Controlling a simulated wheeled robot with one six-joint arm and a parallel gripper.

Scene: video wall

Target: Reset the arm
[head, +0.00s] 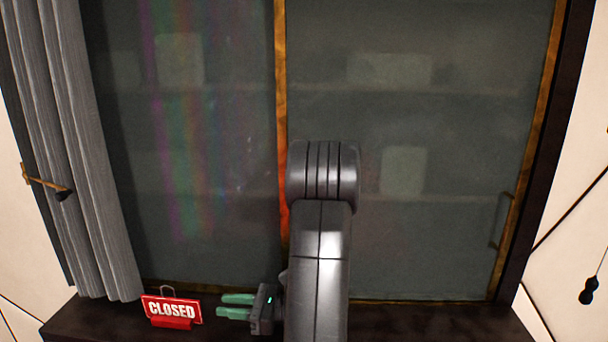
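My arm rises at the centre of the head view, in front of a glass-fronted cabinet. My gripper (220,305) is low in the view, to the left of the arm, with its two green fingers pointing left. A gap shows between the fingers, and I see nothing held in it. The gripper's wrist side is partly hidden behind my arm.
A red CLOSED sign (172,310) stands on the dark ledge (90,322), just left of my fingertips and apart from them. Glass panels (430,150) stand behind my arm. A grey curtain (75,150) hangs at the left.

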